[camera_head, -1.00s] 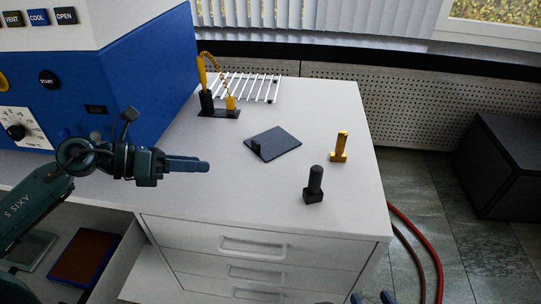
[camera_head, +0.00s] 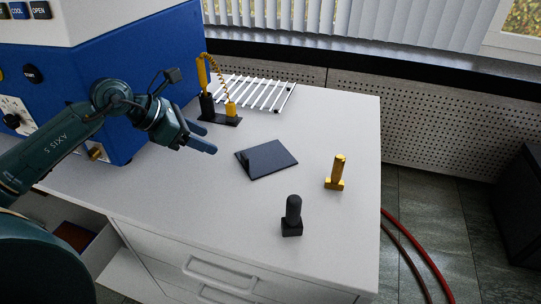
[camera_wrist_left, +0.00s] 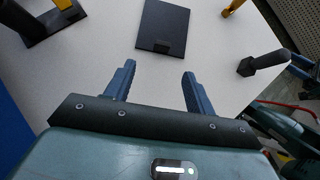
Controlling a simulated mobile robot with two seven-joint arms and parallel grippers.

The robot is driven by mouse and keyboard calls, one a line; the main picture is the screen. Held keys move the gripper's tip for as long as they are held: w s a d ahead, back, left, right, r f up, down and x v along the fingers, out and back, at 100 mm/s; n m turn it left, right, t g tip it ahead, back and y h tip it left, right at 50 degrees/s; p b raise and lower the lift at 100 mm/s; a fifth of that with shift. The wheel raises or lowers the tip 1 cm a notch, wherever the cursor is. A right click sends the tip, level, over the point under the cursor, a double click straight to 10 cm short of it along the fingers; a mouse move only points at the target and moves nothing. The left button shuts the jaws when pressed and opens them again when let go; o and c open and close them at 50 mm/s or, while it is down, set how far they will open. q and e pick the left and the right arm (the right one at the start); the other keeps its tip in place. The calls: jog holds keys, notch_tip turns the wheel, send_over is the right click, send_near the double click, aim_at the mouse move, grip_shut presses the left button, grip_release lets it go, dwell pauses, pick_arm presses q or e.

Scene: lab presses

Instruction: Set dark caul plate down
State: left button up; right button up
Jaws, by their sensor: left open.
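The dark caul plate (camera_head: 267,160) lies flat on the white counter (camera_head: 220,200). It is a thin dark square with a small block-like tab on its near edge, clearest in the left wrist view (camera_wrist_left: 165,22). My left gripper (camera_head: 205,140) is open and empty, left of the plate and apart from it. In the left wrist view its two fingers (camera_wrist_left: 158,70) are spread, with bare counter between them and the plate beyond the tips.
A black peg-shaped piece (camera_head: 292,215) and a gold one (camera_head: 337,172) stand right of the plate. Behind are a black stand with yellow parts (camera_head: 219,117) and a white rack (camera_head: 262,92). The blue press (camera_head: 130,60) is at left. Front counter is clear.

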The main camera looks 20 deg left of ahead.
aim_at(242, 157)
pick_arm(q)
jog(key=x, duration=0.6)
jog(key=shift+w+d+f, duration=0.1)
jog(key=shift+d+f, duration=0.05)
jog(key=shift+x, duration=2.65)
jog(key=shift+d+f, duration=0.1)
jog(key=shift+c, duration=0.3)
grip_shut()
